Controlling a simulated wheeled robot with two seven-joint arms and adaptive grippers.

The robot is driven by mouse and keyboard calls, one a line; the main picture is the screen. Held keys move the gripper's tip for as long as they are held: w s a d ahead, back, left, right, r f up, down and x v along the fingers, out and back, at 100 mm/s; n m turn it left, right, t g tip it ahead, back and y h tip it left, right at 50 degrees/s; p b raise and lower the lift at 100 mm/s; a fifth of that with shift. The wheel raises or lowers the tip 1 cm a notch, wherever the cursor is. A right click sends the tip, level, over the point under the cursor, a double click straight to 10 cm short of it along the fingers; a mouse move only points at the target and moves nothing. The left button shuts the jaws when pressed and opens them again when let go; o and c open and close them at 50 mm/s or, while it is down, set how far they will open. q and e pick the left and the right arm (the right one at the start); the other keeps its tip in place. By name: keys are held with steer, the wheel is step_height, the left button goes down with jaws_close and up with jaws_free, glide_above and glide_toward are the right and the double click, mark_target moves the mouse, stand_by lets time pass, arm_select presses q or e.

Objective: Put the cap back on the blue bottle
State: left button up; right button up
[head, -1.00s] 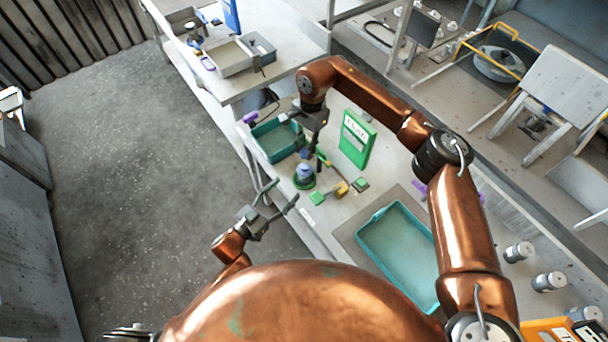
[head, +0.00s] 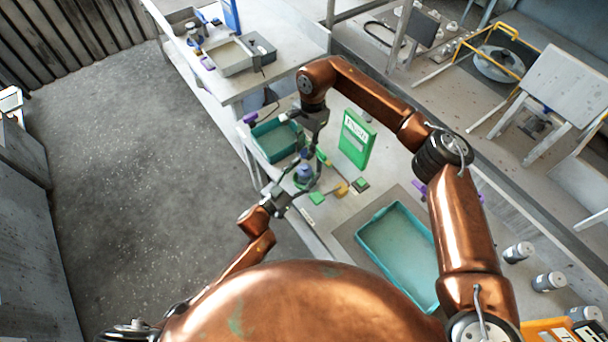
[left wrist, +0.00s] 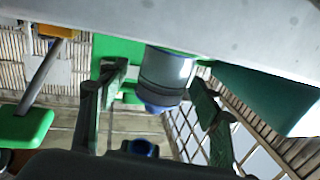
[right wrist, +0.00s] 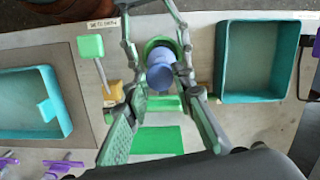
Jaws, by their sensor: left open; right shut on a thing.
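The blue bottle (head: 303,173) stands on a round green base on the bench. In the left wrist view the bottle (left wrist: 166,75) appears upside down, its narrower blue end pointing down in the picture. My left gripper (head: 306,173) is open, its fingers on either side of the bottle with visible gaps. My right gripper (head: 311,143) is above the bottle, coming from the far side. In the right wrist view its fingers flank a blue piece (right wrist: 159,77) in line with the bottle. I take it for the cap; where cap and bottle meet is unclear.
A green upright box (head: 356,139) stands right of the bottle. A teal tray (head: 399,255) lies nearer, a teal bin (head: 276,143) beyond. Small green and yellow pieces (head: 341,189) lie close to the bottle. The bench edge runs just left of it.

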arm_select(q)
jaws_close()
stand_by(0.7)
